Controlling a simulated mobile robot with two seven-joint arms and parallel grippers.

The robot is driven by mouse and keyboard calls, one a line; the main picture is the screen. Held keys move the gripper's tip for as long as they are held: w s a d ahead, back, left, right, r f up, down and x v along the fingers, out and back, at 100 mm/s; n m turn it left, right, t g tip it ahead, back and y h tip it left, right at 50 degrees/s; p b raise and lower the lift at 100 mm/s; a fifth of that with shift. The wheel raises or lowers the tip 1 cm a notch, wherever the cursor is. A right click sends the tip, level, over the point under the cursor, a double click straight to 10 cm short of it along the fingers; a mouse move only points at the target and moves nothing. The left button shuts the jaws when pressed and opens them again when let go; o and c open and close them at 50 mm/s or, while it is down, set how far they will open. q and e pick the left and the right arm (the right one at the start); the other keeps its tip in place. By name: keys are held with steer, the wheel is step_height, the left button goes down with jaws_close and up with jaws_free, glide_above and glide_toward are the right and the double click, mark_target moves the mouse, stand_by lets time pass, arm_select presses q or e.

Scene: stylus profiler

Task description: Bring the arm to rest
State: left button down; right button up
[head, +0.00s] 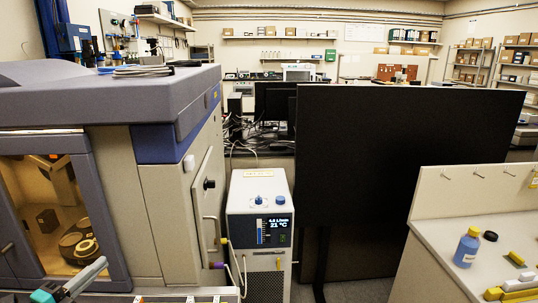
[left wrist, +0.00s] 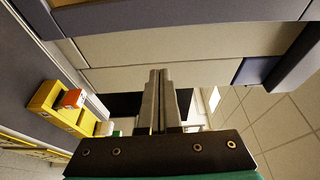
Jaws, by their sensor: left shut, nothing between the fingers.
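My left gripper (head: 95,268) shows at the bottom left of the head view, in front of the large grey and beige instrument (head: 160,215). In the left wrist view the gripper's two grey fingers (left wrist: 157,78) are together, with nothing between them. The fingers point towards beige and grey panels (left wrist: 190,80) and appear clear of them. Most of the left arm is out of the head view. My right gripper is in neither view.
A white chiller box (head: 260,235) stands right of the instrument, beside a black panel (head: 390,180). A bench at right holds a blue bottle (head: 467,248). Tiled floor (left wrist: 270,120) shows in the wrist view.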

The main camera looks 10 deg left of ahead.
arm_select(q)
steer(key=s+d+f+n+g+y, duration=0.2)
steer(key=s+d+f+n+g, duration=0.15)
steer(key=d+f+n, duration=0.3)
steer(key=s+d+f+n+g+y, duration=0.1)
steer(key=s+d+f+n+g, duration=0.1)
steer(key=d+f+n+g, duration=0.4)
steer(key=s+d+n+g+h, duration=0.1)
steer(key=s+d+n+g, duration=0.15)
steer(key=s+d, duration=0.55)
steer(key=s+d+n+g+h, duration=0.1)
steer(key=s+d+n+g, duration=0.3)
steer(key=d, duration=0.7)
step_height(320, 180, down, 25)
steer(key=s+m+b, duration=0.2)
steer(key=m+b, duration=0.1)
steer(key=b, duration=0.1)
steer(key=s+a+f+b, duration=0.1)
steer(key=s+f+b, duration=0.1)
steer(key=s+f, duration=0.6)
steer(key=s+a+f+g+b, duration=0.1)
steer(key=s+a+f+b, duration=0.1)
steer(key=s+f, duration=0.6)
step_height(320, 180, down, 4)
steer(key=shift+r+b, duration=0.25)
steer(key=shift+b, duration=0.25)
